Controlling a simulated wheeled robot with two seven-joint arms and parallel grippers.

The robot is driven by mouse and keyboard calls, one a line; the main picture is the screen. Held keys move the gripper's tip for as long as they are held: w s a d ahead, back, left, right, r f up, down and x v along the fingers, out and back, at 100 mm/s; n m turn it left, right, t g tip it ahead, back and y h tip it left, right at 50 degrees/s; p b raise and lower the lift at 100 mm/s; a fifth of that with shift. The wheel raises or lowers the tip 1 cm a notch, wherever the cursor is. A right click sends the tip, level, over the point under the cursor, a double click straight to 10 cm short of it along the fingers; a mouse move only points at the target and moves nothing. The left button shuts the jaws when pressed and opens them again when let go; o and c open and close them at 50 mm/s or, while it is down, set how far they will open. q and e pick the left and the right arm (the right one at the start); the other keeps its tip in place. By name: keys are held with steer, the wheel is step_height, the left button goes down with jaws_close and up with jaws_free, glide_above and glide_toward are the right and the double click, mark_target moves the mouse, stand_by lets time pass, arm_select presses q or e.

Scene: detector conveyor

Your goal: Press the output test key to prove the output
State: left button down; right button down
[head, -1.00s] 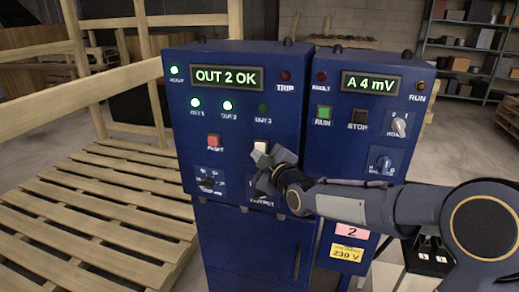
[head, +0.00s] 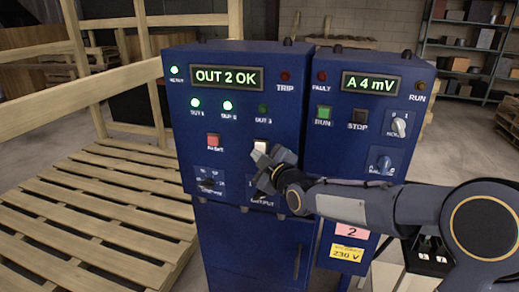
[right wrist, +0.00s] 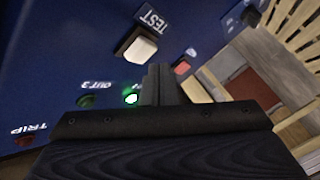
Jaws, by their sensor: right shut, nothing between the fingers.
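The white test key (head: 260,145) is on the front of the left blue cabinet (head: 240,235). It also shows in the right wrist view (right wrist: 139,46), beside its TEST label. My right gripper (head: 259,154) is shut and empty, its tips just below the key in the head view. In the right wrist view the fingers (right wrist: 160,75) end close beside the key; I cannot tell whether they touch it. The display (head: 225,76) reads OUT 2 OK. The OUT 1 lamp (head: 196,102) and OUT 2 lamp (head: 228,105) are lit green; OUT 3 (head: 263,108) is dark.
A red reset button (head: 214,140) and a selector knob (head: 208,184) are left of my gripper. The output knob (head: 263,191) is partly hidden behind it. The right cabinet's display (head: 370,83) reads A 4 mV. A wooden pallet (head: 95,205) lies at the left.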

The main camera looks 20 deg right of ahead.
steer(key=shift+w, duration=0.1)
steer(key=shift+w+d+b, duration=0.25)
steer(key=shift+b, duration=0.1)
steer(key=shift+w+d, duration=0.3)
steer(key=shift+w, duration=0.1)
stand_by(0.9)
steer(key=shift+b, duration=0.35)
steer(key=shift+s+a+b, duration=0.5)
steer(key=shift+s+b, duration=0.05)
steer(key=shift+s, duration=0.2)
